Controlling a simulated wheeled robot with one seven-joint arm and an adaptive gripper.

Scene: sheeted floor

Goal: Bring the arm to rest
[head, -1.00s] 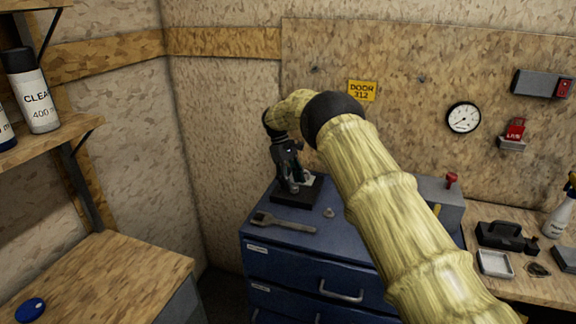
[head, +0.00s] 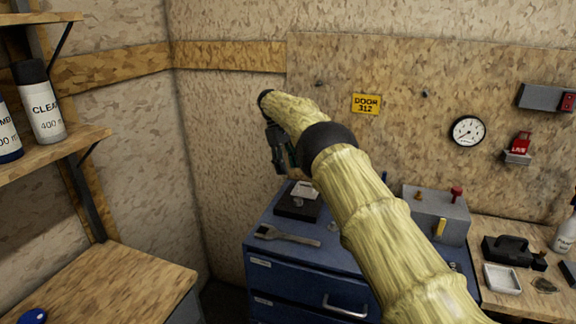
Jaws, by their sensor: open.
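My arm, in a pale yellow sleeve, reaches up from the lower right over the blue drawer cabinet (head: 300,278). My gripper (head: 284,168) hangs at the arm's far end, in front of the textured wall and above the cabinet's back left part. It is open. Its fingertips are small, dark and partly blurred here. Below it a black block (head: 297,208) with a light top piece sits on the cabinet, apart from the gripper. I see nothing held.
A wrench (head: 288,237) lies on the cabinet's front. A grey box (head: 435,214) with a red knob stands at the right. A shelf with spray cans (head: 40,105) is at the left, above a wooden worktop (head: 95,280). The air left of my gripper is clear.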

